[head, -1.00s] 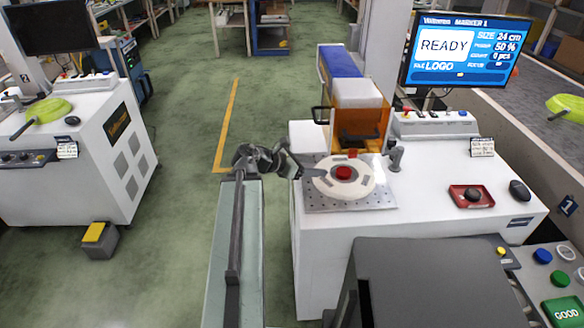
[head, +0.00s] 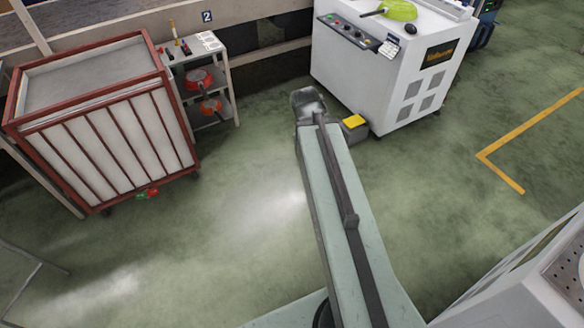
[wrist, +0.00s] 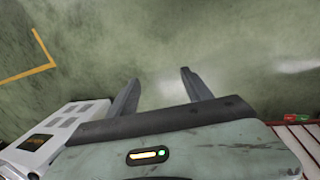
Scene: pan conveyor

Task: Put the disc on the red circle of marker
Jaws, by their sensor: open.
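My gripper (wrist: 160,76) is open and empty in the wrist view, its two fingers spread over bare green floor. In the head view my gripper (head: 308,103) is at the end of my outstretched arm, small and seen from behind, near the pedal by the left machine. No disc and no red circle show in either current view. A white cabinet corner (head: 530,300) with a perforated plate (head: 572,275) shows at the lower right of the head view; it looks like part of the marker station, mostly cut off.
A white machine (head: 390,75) with a green pan (head: 399,10) stands at the top; a yellow-topped pedal (head: 354,121) is beside it. A red-framed cart (head: 110,120) and a shelf (head: 225,75) with red pans (head: 199,78) stand at left. Floor between is clear.

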